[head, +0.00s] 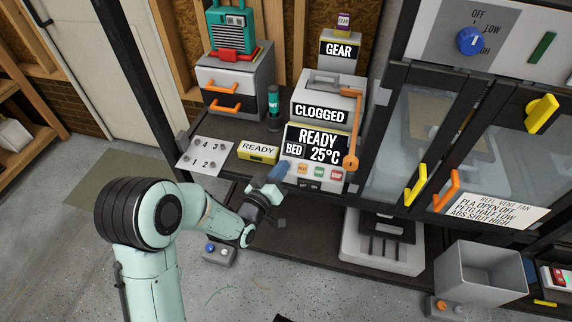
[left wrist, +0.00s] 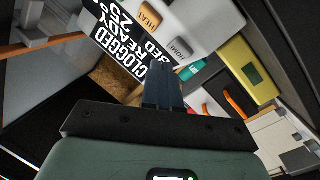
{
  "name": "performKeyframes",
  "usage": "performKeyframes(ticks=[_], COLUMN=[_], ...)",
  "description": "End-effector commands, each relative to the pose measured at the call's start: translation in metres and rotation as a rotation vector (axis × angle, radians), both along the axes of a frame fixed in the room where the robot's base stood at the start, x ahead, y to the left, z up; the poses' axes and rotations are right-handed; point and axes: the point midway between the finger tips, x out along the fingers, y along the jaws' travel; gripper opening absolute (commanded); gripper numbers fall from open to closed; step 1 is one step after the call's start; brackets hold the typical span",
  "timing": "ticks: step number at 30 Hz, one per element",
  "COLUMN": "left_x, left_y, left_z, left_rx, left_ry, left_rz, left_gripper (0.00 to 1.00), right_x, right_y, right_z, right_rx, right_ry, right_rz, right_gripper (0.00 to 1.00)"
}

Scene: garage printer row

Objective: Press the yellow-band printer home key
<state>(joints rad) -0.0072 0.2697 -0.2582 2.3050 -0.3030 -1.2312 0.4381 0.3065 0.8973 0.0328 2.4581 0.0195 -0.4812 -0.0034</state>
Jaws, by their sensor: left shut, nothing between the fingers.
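The printer (head: 329,88) in the middle has a CLOGGED label and a display (head: 316,143) reading READY, BED 25°C. A row of small keys is below the display; the orange-lettered one (head: 302,169) is beside my fingers. In the left wrist view the grey HOME key (left wrist: 180,48) is next to the orange HEAT key (left wrist: 149,15). My left gripper (head: 283,171) is shut and empty, its blue fingertips at the left end of the key row. In the wrist view the fingertips (left wrist: 160,66) appear just short of the HOME key; contact cannot be told. My right gripper is not in view.
A small yellow box (head: 258,151) marked READY and a numbered white plate (head: 205,156) are left of the keys. An orange-tipped lever (head: 351,161) hangs at the printer's right. A glass-doored cabinet (head: 420,130) stands further right. Open floor lies at lower left.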

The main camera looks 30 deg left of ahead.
Motion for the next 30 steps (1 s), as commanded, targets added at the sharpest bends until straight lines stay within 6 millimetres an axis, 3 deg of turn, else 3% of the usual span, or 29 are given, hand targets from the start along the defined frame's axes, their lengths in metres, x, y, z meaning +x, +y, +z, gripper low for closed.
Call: performKeyframes(ticks=[23,30], left_x=[0.0002,0.0039], left_y=[0.0001,0.0010], left_z=[-0.0003,-0.0058], left_rx=[0.000,0.000], left_ry=[0.000,0.000], left_rz=[0.000,0.000], left_gripper=[0.00,0.00], right_x=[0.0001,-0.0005], right_y=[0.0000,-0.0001], right_z=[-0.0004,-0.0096], right_rx=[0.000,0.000], right_ry=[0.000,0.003], right_rz=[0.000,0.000], right_gripper=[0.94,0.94])
